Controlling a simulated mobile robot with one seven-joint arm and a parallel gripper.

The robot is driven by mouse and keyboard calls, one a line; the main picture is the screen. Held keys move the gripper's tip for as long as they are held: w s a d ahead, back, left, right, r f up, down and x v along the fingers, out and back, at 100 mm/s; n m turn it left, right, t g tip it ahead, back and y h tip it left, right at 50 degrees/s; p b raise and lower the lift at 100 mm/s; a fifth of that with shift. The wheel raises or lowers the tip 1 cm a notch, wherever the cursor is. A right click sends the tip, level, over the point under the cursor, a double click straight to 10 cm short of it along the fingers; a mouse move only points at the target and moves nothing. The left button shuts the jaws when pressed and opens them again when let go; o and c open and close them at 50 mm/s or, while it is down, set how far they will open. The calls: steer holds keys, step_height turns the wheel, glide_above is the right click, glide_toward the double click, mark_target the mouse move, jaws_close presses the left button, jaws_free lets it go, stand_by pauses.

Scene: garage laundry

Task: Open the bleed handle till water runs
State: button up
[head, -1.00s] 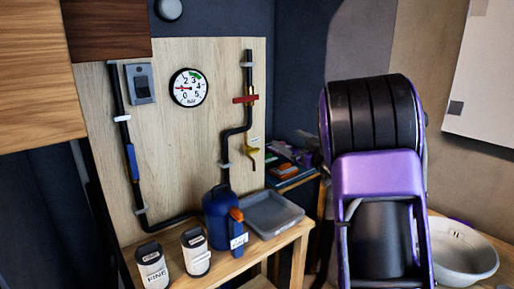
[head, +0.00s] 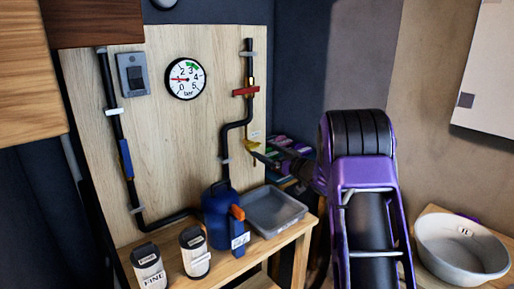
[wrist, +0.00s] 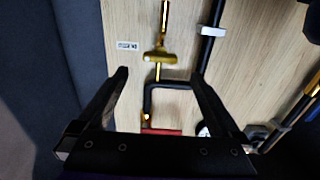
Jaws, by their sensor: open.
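The yellow bleed handle (head: 252,146) sits on a brass fitting low on the right-hand pipe of the wooden panel. In the wrist view, the yellow handle (wrist: 160,57) lies crosswise on its brass stem, just beyond and between my fingertips. My gripper (wrist: 159,76) is open and empty. In the head view, my gripper (head: 266,155) points left at the yellow handle from its right side; whether it touches cannot be told. A red handle (head: 246,91) is higher on the same pipe. A grey tray (head: 290,219) lies below the fitting. I see no running water.
A pressure gauge (head: 186,78), a grey switch (head: 134,74) and a blue handle (head: 126,159) are on the panel. A blue canister (head: 216,213) and two labelled containers (head: 148,267) stand on the bench. A white basin (head: 461,247) is at right.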

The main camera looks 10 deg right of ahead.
mark_target(256, 146)
steer(key=x, duration=0.6)
steer(key=shift+w+a, duration=0.1)
steer(key=shift+w, duration=0.1)
steer(key=c, duration=1.4)
